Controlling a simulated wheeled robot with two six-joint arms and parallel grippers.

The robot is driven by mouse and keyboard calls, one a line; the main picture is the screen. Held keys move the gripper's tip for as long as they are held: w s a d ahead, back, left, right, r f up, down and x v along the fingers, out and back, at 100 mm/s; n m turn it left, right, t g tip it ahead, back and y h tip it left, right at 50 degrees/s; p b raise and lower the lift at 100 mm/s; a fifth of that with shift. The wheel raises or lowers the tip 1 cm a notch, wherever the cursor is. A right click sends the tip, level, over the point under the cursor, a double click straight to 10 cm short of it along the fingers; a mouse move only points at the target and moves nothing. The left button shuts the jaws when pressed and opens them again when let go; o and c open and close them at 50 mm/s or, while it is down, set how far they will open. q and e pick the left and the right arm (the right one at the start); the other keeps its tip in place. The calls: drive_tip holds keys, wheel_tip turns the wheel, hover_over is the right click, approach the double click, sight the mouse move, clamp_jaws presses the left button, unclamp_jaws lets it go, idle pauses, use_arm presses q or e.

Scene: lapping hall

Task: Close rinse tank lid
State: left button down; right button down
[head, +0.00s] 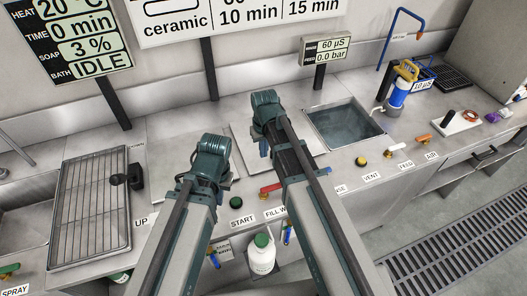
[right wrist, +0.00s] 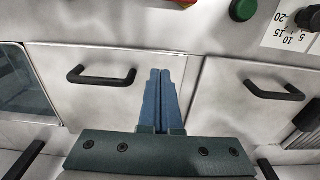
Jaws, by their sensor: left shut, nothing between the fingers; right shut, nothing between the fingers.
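The rinse tank (head: 372,133) is an open square basin with dark water, right of my right arm in the head view. Part of it shows at the left edge of the right wrist view (right wrist: 18,85). A flat steel lid panel (right wrist: 105,102) with a black bar handle (right wrist: 100,76) lies beside the opening, leaving the water uncovered. In the head view this panel (head: 240,133) is partly behind my right arm. My right gripper (right wrist: 161,72) is shut and empty, its blue fingers beside the handle, apart from it in the picture. My left gripper (head: 224,182) is shut over the counter.
A second steel panel (right wrist: 232,92) with a black handle (right wrist: 273,91) lies on the other side of my right gripper. A wire basket (head: 90,200) stands at the left. A green button (head: 236,202), red lever (head: 271,188) and white bottle (head: 262,256) are near the front edge.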

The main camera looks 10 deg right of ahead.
wheel_tip(320, 180, up, 6)
drive_tip(key=f+p, duration=0.1)
drive_tip(key=p, duration=0.3)
drive_tip(key=s+a+n+h, duration=0.1)
drive_tip(key=s+a, duration=0.3)
drive_tip(key=s, duration=1.2)
drive_tip(key=shift+r+n+g, duration=0.25)
drive_tip(key=shift+n+g, duration=0.05)
drive_tip(key=shift+g, duration=0.1)
